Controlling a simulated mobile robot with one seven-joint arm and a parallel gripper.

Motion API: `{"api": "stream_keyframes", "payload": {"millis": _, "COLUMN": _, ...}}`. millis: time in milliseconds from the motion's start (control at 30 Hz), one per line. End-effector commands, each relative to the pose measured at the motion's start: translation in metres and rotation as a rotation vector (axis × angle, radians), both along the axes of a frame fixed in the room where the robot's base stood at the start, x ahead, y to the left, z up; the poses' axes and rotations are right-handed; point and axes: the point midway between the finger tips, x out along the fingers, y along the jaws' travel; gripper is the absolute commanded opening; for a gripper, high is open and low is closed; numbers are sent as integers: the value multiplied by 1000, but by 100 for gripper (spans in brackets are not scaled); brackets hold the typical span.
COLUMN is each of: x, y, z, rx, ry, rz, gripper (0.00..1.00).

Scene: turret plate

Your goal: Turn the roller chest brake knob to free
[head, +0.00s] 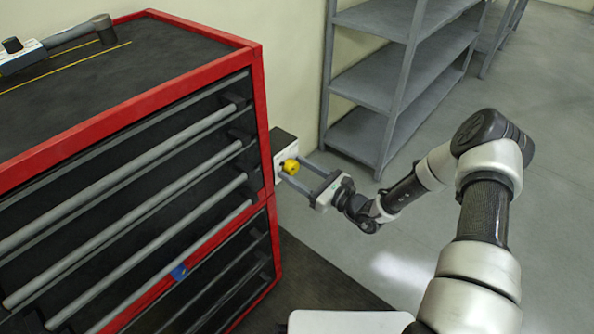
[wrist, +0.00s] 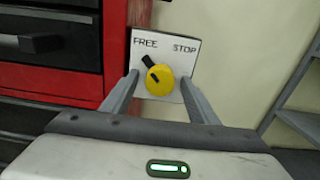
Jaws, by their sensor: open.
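The yellow brake knob (head: 291,166) is on a white plate (head: 284,145) at the right side of the roller chest (head: 262,190). In the wrist view the knob (wrist: 160,83) has a black pointer tilted up and left, towards the printed word FREE (wrist: 145,42). The word STOP (wrist: 184,49) is at the plate's upper right. My gripper (head: 293,171) is open, its fingertips close to the knob. In the wrist view my gripper's fingers (wrist: 159,78) stand left and right of the knob, with a visible gap on each side. How deep they reach is unclear.
The red chest has several drawers with long grey handles (head: 130,185) left of my gripper. A tool (head: 65,37) lies on its top. Grey shelves (head: 385,75) stand behind, along the wall. The floor (head: 385,235) right of the chest is clear.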

Motion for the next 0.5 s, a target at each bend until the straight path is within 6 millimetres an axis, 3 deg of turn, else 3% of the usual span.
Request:
{"api": "stream_keyframes", "payload": {"millis": 233, "x": -15, "y": -21, "z": 1, "rx": 1, "ry": 1, "rz": -3, "gripper": 54}}
{"api": "stream_keyframes", "payload": {"millis": 500, "x": -56, "y": -73, "z": 1, "rx": 1, "ry": 2, "rz": -5, "gripper": 54}}
